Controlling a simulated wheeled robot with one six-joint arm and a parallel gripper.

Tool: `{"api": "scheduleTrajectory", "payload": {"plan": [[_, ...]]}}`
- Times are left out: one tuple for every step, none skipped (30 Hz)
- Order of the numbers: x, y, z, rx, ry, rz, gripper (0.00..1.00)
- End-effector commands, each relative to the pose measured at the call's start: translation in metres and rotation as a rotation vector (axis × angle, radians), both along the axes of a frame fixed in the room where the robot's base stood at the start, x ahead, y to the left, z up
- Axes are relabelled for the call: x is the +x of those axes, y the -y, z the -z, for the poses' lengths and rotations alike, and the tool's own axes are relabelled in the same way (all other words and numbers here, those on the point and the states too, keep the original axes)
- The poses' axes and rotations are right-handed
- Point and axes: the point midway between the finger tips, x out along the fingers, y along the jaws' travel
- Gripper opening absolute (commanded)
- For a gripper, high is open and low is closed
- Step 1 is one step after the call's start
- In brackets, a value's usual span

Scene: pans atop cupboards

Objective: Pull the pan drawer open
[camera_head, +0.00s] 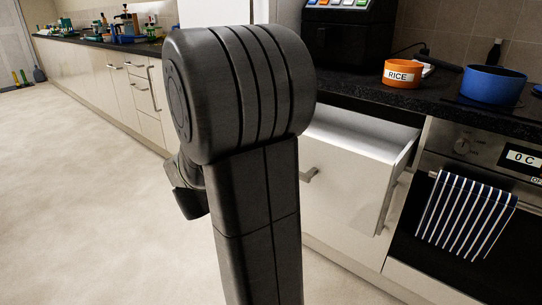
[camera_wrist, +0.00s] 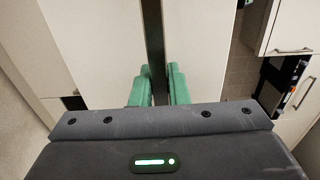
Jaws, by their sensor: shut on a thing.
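The pan drawer (camera_head: 345,188) stands pulled out from under the black worktop, left of the oven. Its pale front and part of its white inside show in the head view. The right end of its bar handle (camera_head: 308,174) shows beside my arm, which hides the rest. In the wrist view my gripper (camera_wrist: 161,90) has its green fingers on either side of a long dark bar (camera_wrist: 154,40), which appears to be the drawer handle. The fingers are shut on it. In the head view my arm hides the fingers.
The oven with a striped towel (camera_head: 466,214) is right of the drawer. An orange RICE bowl (camera_head: 402,73) and a blue pot (camera_head: 492,85) stand on the worktop (camera_head: 440,98). Cupboards (camera_head: 120,80) run along the back left. The floor (camera_head: 90,200) at left is clear.

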Motion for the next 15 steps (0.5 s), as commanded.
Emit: {"api": "scheduleTrajectory", "payload": {"plan": [[-0.0019, -0.0014, 0.0010, 0.000, -0.002, -0.001, 0.00], [-0.0026, -0.0017, 0.0010, 0.000, -0.001, 0.000, 0.00], [-0.0033, -0.0020, 0.0010, 0.000, -0.001, 0.000, 0.00], [-0.0036, -0.0021, 0.0010, 0.000, -0.001, 0.001, 0.00], [-0.0037, -0.0021, 0.0010, 0.000, -0.001, 0.001, 0.00], [-0.0038, -0.0021, 0.0010, 0.000, -0.001, 0.001, 0.00], [-0.0037, -0.0021, 0.0010, 0.000, -0.001, 0.001, 0.00], [-0.0037, -0.0021, 0.0010, 0.000, -0.001, 0.001, 0.00], [-0.0036, -0.0020, 0.0010, 0.000, -0.002, 0.001, 0.00], [-0.0036, -0.0020, 0.0010, 0.000, -0.002, 0.001, 0.00], [-0.0036, -0.0020, 0.0010, 0.000, -0.002, 0.001, 0.00], [-0.0035, -0.0019, 0.0010, 0.000, -0.002, 0.001, 0.00], [-0.0035, -0.0019, 0.0010, 0.000, -0.002, 0.001, 0.00], [-0.0035, -0.0019, 0.0010, 0.000, -0.002, 0.001, 0.20], [-0.0035, -0.0019, 0.0010, 0.000, -0.002, 0.001, 0.28]]}}
